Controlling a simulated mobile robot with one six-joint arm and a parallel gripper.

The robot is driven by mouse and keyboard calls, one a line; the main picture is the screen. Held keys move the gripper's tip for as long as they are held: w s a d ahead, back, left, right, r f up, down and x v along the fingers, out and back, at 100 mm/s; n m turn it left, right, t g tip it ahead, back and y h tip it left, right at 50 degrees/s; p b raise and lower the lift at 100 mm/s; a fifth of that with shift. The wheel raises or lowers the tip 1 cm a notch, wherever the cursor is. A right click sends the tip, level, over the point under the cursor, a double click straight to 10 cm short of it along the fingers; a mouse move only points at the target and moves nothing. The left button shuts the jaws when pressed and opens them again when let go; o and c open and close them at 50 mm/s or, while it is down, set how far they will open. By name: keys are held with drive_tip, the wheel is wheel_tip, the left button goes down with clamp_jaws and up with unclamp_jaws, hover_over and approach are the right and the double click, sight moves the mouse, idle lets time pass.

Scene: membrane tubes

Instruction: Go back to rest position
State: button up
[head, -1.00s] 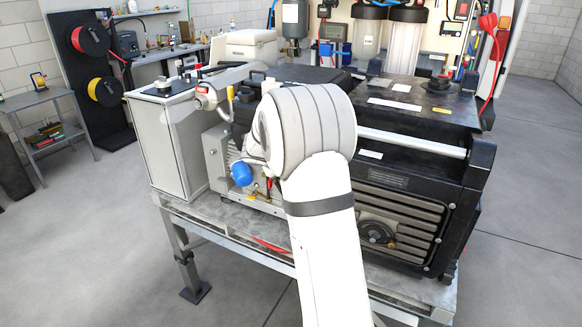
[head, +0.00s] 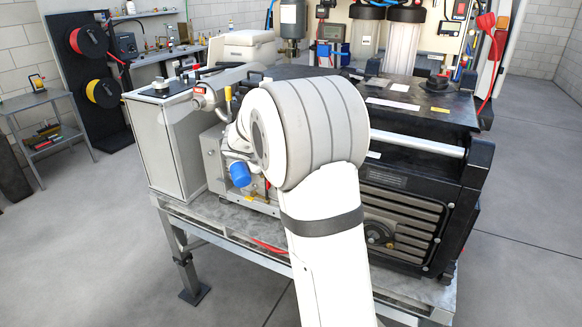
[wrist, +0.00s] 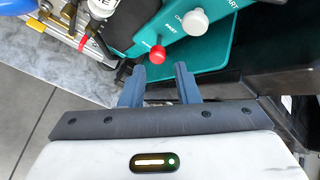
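My gripper (wrist: 158,85) shows in the wrist view with its two dark fingers apart and nothing between them. Just beyond the fingertips is a teal panel (wrist: 215,52) with a red knob (wrist: 158,54) and a white knob (wrist: 194,20). I cannot tell whether the fingers touch the panel. In the head view my white arm hides the gripper and part of the machine behind it.
A black generator-like machine (head: 410,215) and a grey cabinet (head: 160,150) stand on a metal bench (head: 225,228). A blue cap (head: 240,174) shows left of my arm. A side table (head: 40,97) with tools is at the left. Grey floor is clear around the bench.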

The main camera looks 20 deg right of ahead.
drive_tip(key=shift+s+a+r, duration=0.2)
drive_tip(key=shift+a+r, duration=0.1)
drive_tip(key=shift+a, duration=0.05)
drive_tip(key=a+r+n+t+y, duration=0.4)
drive_tip(key=a+r+n+t, duration=0.4)
drive_tip(key=n, duration=0.4)
drive_tip(key=s+a+n+g+y, duration=0.1)
drive_tip(key=s+a+n+y, duration=0.55)
drive_tip(key=a+n, duration=0.4)
drive_tip(key=s+d+f+n+g, duration=0.1)
drive_tip(key=s+f+n+g, duration=0.3)
drive_tip(key=s+n, duration=0.4)
drive_tip(key=s+d+f+n+g+h, duration=0.1)
drive_tip(key=s+f+n+g, duration=0.3)
drive_tip(key=s, duration=1.4)
drive_tip(key=d+f+n, duration=0.1)
drive_tip(key=n, duration=0.2)
drive_tip(key=shift+d+f+n+g, duration=0.2)
drive_tip(key=shift+f+n+g, duration=0.15)
drive_tip(key=shift+f+g, duration=0.05)
